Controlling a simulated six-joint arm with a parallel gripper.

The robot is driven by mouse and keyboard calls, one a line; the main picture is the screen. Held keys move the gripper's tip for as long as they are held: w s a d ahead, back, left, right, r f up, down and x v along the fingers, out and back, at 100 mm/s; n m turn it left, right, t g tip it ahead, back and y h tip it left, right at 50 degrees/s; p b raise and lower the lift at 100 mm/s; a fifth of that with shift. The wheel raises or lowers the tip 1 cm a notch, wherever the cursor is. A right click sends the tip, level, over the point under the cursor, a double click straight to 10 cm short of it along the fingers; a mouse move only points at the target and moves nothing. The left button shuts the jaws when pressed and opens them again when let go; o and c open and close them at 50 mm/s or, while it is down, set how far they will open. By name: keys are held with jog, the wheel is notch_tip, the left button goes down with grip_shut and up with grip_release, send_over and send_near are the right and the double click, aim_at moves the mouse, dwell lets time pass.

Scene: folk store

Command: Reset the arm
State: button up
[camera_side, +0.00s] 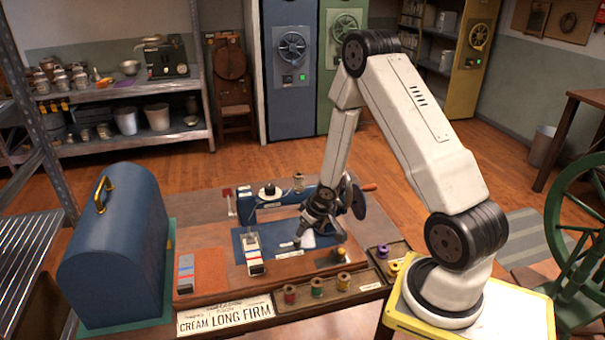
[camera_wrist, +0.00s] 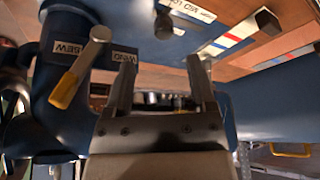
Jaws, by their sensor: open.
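My arm reaches left over the work table in the side view, elbow bent high. My gripper (camera_side: 299,240) points down at the blue sewing machine (camera_side: 272,207), in front of its arm. In the wrist view the two fingers of my gripper (camera_wrist: 160,76) stand apart with nothing held between them. A lever with a yellow tip (camera_wrist: 64,90) is just left of the left finger, by the labels SEW and WIND. I cannot tell whether the finger touches the machine.
Thread spools (camera_side: 317,287) sit in a tray (camera_side: 365,287) at the table's front. A blue domed case (camera_side: 118,245) with a brass handle fills the left. A green spinning wheel (camera_side: 580,215) stands right of my base.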

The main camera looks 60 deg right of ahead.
jog(key=shift+r, duration=0.1)
dwell(0.3)
jog(key=s+a+r+n+g, duration=0.1)
jog(key=s+a+r, duration=0.3)
jog(key=a+r, duration=0.4)
jog(key=s+a+r+n+y, duration=0.1)
jog(key=s+a+r, duration=0.3)
jog(key=a+r, duration=0.4)
jog(key=a, duration=0.4)
jog(key=shift+r+g, duration=0.25)
jog(key=shift+g, duration=0.15)
